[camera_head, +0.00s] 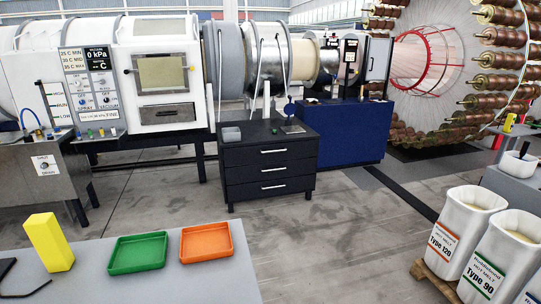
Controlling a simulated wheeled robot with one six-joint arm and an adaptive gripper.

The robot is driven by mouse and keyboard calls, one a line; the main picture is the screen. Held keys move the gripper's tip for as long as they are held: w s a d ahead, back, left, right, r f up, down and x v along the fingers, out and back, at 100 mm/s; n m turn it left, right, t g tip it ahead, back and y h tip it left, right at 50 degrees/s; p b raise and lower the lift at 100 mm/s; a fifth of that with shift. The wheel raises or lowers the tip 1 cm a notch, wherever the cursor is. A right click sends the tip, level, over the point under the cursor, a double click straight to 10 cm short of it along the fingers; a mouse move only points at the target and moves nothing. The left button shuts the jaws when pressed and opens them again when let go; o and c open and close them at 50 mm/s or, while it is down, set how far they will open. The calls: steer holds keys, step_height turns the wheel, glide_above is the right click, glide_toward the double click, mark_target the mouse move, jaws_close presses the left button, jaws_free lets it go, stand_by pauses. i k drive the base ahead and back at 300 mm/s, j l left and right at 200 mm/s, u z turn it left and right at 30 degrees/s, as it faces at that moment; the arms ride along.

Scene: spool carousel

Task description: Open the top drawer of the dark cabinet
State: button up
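The dark cabinet (268,165) stands on the floor near the middle of the view, on short legs, with its front facing me. It has three drawers, each with a pale horizontal bar handle. The top drawer (250,156) looks shut, flush with the drawers below; its handle (273,151) shows clearly. The two lower drawers also look shut. My gripper is not in view, so nothing of mine shows at the handle.
A table (190,280) in front holds a yellow block (49,243), a green tray (138,252) and an orange tray (206,242). A blue cabinet (350,135) stands right of the dark one. White sacks (460,240) stand at right. The floor (310,225) before the drawers is clear.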

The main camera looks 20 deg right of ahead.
mark_target(268, 146)
steer(key=i+l, duration=0.1)
steer(key=l, duration=0.95)
steer(key=i+l, duration=0.4)
steer(key=l, duration=0.15)
steer(key=i+l, duration=0.4)
steer(key=l, duration=0.2)
steer(key=i+l, duration=0.1)
steer(key=i, duration=0.8)
steer(key=i+l, duration=0.1)
steer(key=i, duration=0.75)
steer(key=i+j, duration=0.15)
steer(key=i, duration=0.5)
steer(key=i+j, duration=0.15)
steer(key=i, duration=0.5)
steer(key=i+j, duration=0.15)
steer(key=i, duration=0.5)
